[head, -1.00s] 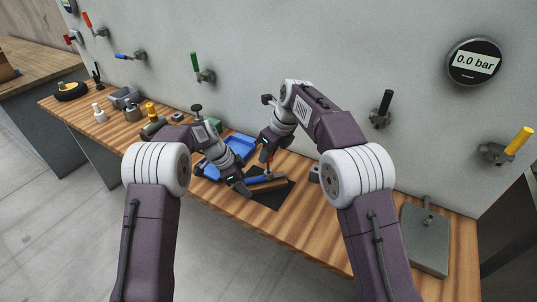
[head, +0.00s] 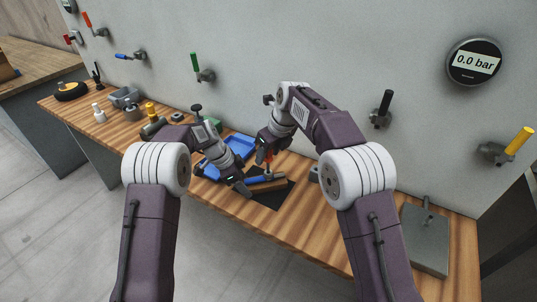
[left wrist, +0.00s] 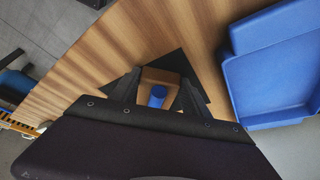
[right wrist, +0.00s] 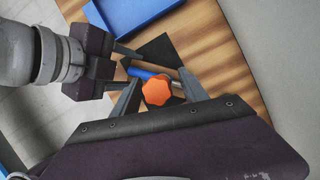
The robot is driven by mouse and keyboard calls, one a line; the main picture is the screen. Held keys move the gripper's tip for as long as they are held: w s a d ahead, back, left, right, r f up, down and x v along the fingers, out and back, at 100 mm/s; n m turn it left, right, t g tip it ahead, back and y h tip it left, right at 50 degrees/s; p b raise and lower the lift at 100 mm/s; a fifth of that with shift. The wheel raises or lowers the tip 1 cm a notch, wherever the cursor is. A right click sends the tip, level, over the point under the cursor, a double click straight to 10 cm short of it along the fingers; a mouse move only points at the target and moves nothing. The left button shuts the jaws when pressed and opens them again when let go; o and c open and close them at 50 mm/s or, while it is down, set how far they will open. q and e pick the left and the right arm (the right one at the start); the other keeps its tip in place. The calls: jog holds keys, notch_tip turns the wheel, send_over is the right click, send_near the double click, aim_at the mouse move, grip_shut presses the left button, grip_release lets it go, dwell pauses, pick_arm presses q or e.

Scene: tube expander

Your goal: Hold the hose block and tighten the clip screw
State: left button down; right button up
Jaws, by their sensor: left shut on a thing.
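The hose block is a brown wooden block (head: 264,187) with a blue hose (head: 277,177) along it, on a black mat. My left gripper (head: 246,187) is shut on its left end. In the left wrist view the block (left wrist: 160,76) and the round blue hose end (left wrist: 157,95) sit between the fingers. A driver with an orange-red handle (head: 268,158) stands upright over the block. My right gripper (head: 264,154) is at the handle. In the right wrist view the orange knob (right wrist: 157,91) lies between the open fingers, with gaps beside it. The clip screw is hidden.
A blue tray (head: 240,142) lies behind the block. The black mat (head: 272,200) has bare bench in front. A grey plate (head: 425,240) lies at the right end. Valves and a gauge reading 0.0 bar (head: 474,62) are on the wall.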

pick_arm(q)
jog(key=shift+c, duration=0.2)
grip_release()
pick_arm(e)
jog(key=v, duration=0.7)
dwell(1.2)
pick_arm(q)
jog(key=shift+o, duration=0.2)
